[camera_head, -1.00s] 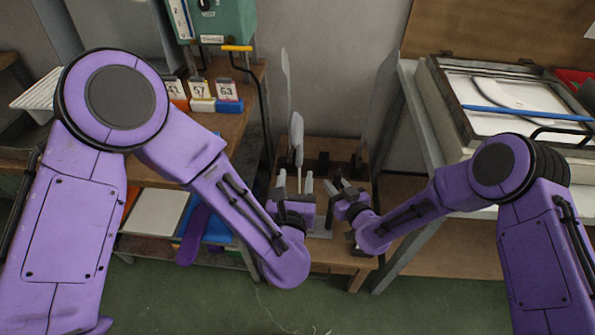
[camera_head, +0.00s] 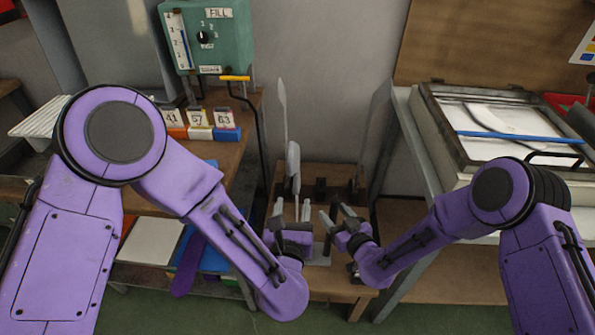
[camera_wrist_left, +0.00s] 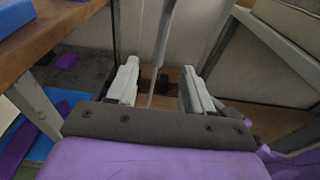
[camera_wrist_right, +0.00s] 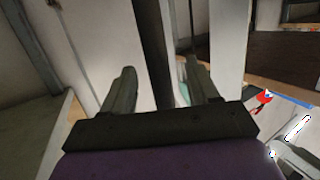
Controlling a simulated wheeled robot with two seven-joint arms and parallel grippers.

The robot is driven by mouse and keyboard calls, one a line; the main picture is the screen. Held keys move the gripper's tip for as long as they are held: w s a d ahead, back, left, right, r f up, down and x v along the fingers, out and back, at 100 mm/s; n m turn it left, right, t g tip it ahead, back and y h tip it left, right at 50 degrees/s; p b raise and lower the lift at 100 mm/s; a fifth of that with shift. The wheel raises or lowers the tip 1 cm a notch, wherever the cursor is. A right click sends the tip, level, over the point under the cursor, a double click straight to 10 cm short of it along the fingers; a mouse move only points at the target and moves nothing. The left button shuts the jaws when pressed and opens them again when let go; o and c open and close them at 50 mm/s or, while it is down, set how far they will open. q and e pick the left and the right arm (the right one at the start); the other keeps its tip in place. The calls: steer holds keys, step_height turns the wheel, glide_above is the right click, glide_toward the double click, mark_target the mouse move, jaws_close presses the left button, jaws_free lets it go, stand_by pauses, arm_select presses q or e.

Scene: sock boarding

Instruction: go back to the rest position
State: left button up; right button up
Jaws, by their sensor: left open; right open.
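My left gripper (camera_head: 292,209) is open and empty, low in the middle of the head view. In the left wrist view its two fingers (camera_wrist_left: 160,75) stand apart, with a thin grey upright seen between and beyond them. My right gripper (camera_head: 336,214) is open just to the right of it, its fingers pointing up and left. In the right wrist view its fingers (camera_wrist_right: 163,85) are apart, with a dark upright beyond them. Tall grey flat boards (camera_head: 293,168) stand upright behind the grippers on a low wooden stand (camera_head: 338,290). A purple sock-like piece (camera_head: 186,266) hangs at the left shelf.
The left bench (camera_head: 229,165) carries numbered cards (camera_head: 197,117) and a green FILL box (camera_head: 208,38). A framed tray (camera_head: 446,140) with a blue bar (camera_head: 520,136) sits on the right table. Green floor (camera_head: 215,315) is open at the front.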

steer(key=v, duration=1)
steer(key=shift+s, duration=0.3)
